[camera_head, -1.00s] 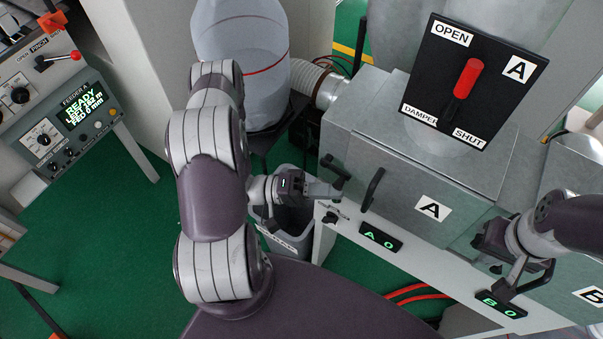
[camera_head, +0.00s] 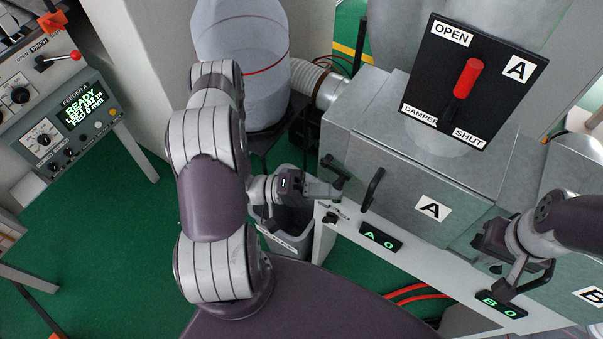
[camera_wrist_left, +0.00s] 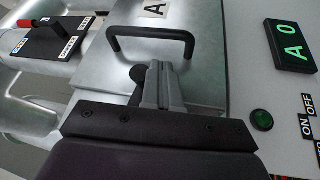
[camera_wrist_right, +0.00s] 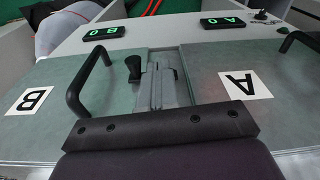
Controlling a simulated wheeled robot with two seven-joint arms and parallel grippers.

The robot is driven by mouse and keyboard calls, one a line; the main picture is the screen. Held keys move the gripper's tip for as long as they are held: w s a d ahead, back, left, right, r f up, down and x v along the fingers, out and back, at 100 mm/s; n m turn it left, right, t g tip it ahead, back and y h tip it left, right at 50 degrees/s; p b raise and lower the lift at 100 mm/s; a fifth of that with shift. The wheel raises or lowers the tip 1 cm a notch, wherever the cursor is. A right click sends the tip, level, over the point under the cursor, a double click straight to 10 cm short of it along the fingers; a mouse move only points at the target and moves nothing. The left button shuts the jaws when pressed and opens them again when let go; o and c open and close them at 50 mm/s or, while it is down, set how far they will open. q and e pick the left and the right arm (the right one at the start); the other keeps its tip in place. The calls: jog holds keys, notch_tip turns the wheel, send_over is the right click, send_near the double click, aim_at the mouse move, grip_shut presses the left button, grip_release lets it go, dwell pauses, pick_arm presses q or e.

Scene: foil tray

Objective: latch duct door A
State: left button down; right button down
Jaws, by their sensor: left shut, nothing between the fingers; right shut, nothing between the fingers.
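Duct door A (camera_head: 400,196) is a grey metal panel with an A label and a black bar handle (camera_head: 372,190). It looks flush with its duct, though a small gap cannot be ruled out. A black latch lever (camera_head: 336,170) is at its left end. My left gripper (camera_head: 332,190) is shut and empty beside this lever. In the left wrist view its fingertips (camera_wrist_left: 160,80) are right against or just beside a black knob (camera_wrist_left: 137,75), below the handle (camera_wrist_left: 150,36). My right gripper (camera_wrist_right: 155,75) is shut and empty between doors A and B, beside another black knob (camera_wrist_right: 133,68).
The damper A plate (camera_head: 475,80) with its red lever stands above the duct. Green displays A 0 (camera_head: 381,237) and B 0 (camera_head: 501,305) are on the white front rail. Door B's handle (camera_wrist_right: 88,85) is close to my right gripper. A grey bin (camera_head: 290,222) is below my left wrist.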

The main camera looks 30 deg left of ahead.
dwell(0.3)
pick_arm(q)
jog(key=b+v, duration=0.5)
jog(key=v, duration=0.7)
jog(key=shift+a, duration=0.35)
